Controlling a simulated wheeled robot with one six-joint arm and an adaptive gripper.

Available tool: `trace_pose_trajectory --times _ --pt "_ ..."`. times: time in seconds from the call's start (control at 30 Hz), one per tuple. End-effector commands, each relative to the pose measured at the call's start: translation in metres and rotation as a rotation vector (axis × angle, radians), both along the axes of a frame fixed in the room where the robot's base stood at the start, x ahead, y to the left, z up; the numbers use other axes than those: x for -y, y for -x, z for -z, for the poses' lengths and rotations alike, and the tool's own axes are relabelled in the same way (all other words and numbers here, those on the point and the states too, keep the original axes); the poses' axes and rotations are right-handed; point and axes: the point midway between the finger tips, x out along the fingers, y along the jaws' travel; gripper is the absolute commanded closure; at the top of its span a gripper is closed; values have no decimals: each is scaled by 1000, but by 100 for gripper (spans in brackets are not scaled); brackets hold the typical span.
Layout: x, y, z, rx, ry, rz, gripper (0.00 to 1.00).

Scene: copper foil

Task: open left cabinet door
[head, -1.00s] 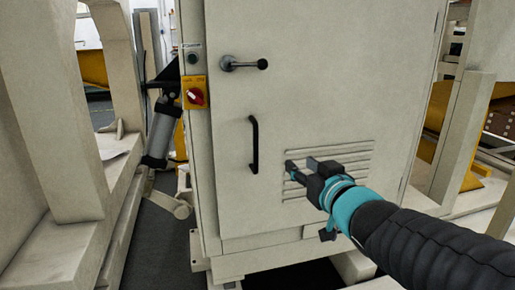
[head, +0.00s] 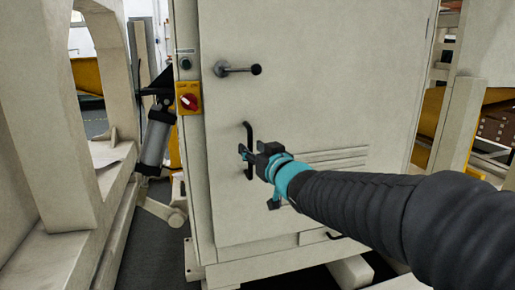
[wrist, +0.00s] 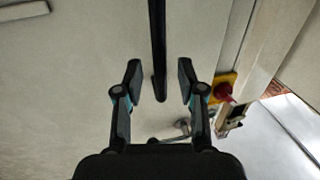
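The cream cabinet door (head: 320,70) looks closed and carries a black vertical bar handle (head: 248,130). The handle also shows in the wrist view (wrist: 158,40), running down from the top edge between my two fingers. My gripper (head: 245,152) is at the handle's middle in the head view and hides part of it. In the wrist view my gripper (wrist: 160,72) is open, with one finger on each side of the bar and gaps on both sides. A metal lever with a black knob (head: 238,70) sits on the door above the handle.
A yellow box with a red rotary switch (head: 188,98) is on the cabinet frame, left of the door. Cream machine frames stand at the left (head: 45,130) and right (head: 458,120). Vent slots (head: 335,157) are right of the handle.

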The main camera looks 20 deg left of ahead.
Motion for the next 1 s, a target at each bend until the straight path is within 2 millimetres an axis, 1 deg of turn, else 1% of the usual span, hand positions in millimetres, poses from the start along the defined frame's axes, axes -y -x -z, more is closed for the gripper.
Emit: trace_pose_trajectory --times 0.1,0.2,0.53,0.57,0.6,0.7,1.0 --pt "-9 -9 0 0 0 -1 61" --pt "-13 -13 0 1 -1 -1 61" --pt "-14 -15 0 1 -1 0 61" --pt "-14 -15 0 1 -1 0 68" --pt "-14 -15 0 1 -1 0 78" --pt "-14 -15 0 1 -1 0 100" --pt "-13 -14 -1 1 -1 0 100"
